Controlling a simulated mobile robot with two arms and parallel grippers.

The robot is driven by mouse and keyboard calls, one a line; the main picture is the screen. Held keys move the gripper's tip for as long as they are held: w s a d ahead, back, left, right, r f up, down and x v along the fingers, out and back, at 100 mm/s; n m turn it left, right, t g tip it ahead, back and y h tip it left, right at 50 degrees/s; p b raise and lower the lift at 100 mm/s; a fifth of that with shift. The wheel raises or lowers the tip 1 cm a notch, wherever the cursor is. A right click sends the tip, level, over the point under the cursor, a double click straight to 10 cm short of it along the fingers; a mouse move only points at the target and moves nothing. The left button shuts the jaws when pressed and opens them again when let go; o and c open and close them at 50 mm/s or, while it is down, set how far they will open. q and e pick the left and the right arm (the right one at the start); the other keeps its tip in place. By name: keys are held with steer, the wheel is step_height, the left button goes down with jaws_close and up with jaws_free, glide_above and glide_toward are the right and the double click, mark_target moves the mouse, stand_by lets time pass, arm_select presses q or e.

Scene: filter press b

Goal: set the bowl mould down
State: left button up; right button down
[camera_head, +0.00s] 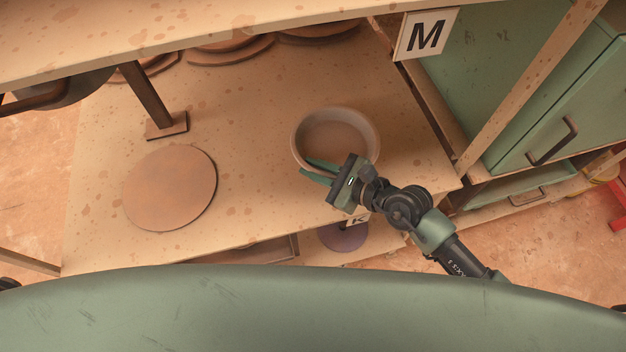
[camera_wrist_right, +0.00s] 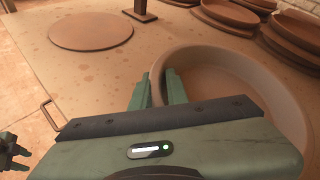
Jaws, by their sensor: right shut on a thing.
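The bowl mould (camera_head: 338,132) is a round, brown, hollow bowl at the right part of the table in the head view. It also shows in the right wrist view (camera_wrist_right: 235,85), upright with its hollow facing up. My right gripper (camera_head: 318,172) is shut on the bowl's near rim, one green finger inside and one outside. In the right wrist view the fingers (camera_wrist_right: 162,88) straddle the wall of the rim. I cannot tell whether the bowl's base touches the tabletop. My left gripper is not clearly seen in the head view.
A flat round board (camera_head: 170,187) lies on the spotted table (camera_head: 245,130), left of the bowl. A dark post (camera_head: 152,100) stands behind it. Several round boards (camera_head: 230,48) lie at the back. A sign M (camera_head: 426,35) and a green cabinet (camera_head: 545,110) are at the right.

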mark_target(314, 190)
step_height(314, 190, down, 3)
steer(key=shift+w+r, duration=0.1)
steer(key=shift+r, duration=0.05)
step_height(314, 190, down, 4)
steer(key=shift+f+b, duration=0.1)
steer(key=shift+b, duration=0.75)
steer(key=c, duration=1.4)
jaws_free()
steer(key=shift+o, duration=0.2)
steer(key=b+v, duration=0.1)
steer(key=v, duration=1)
steer(key=shift+s+d+b, duration=0.25)
steer(key=shift+b, duration=0.1)
steer(key=shift+s+d, duration=0.15)
steer(key=shift+d, duration=0.05)
